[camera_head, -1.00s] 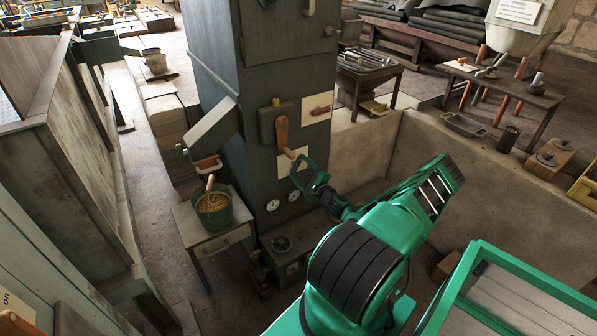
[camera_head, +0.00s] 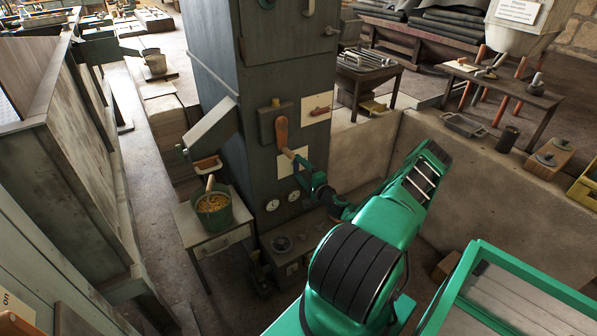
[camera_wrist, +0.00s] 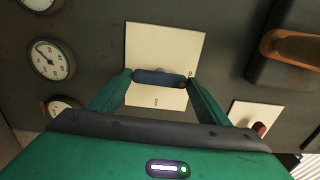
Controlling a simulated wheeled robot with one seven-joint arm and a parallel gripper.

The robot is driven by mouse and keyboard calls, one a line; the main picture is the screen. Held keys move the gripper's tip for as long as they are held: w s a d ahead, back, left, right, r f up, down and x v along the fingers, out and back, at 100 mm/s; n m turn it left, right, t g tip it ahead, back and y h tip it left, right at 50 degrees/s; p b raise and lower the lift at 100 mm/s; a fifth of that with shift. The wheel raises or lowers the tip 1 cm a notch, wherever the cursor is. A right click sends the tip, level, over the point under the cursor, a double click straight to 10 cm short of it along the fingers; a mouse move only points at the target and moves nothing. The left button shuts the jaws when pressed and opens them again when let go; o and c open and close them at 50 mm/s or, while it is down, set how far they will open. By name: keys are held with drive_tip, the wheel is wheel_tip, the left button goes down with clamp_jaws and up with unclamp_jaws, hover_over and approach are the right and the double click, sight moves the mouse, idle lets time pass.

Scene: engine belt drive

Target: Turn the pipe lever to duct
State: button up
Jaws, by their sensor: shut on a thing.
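The pipe lever (camera_wrist: 158,78) shows in the wrist view as a short dark blue bar in front of a cream label plate (camera_wrist: 160,45). My gripper (camera_wrist: 160,80) is shut on this lever, with one green finger at each end of the bar. The lettering on the plate is too small to read surely. In the head view my gripper (camera_head: 301,166) is at the dark cabinet's front, over the plate. It hides most of the lever there.
A larger lever with an orange-brown handle (camera_head: 281,134) is just above my gripper, and it also shows in the wrist view (camera_wrist: 295,45). Round gauges (camera_head: 272,205) sit below. A red-handled lever (camera_head: 320,110) is up to the right. A bucket (camera_head: 214,210) stands on a small table.

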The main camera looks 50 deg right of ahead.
drive_tip(key=shift+a+f, duration=0.2)
drive_tip(key=o, duration=1)
drive_tip(key=shift+o, duration=0.3)
drive_tip(key=shift+d, duration=0.1)
drive_tip(key=shift+r, duration=0.1)
drive_tip(key=v, duration=1)
drive_tip(key=shift+s, duration=0.35)
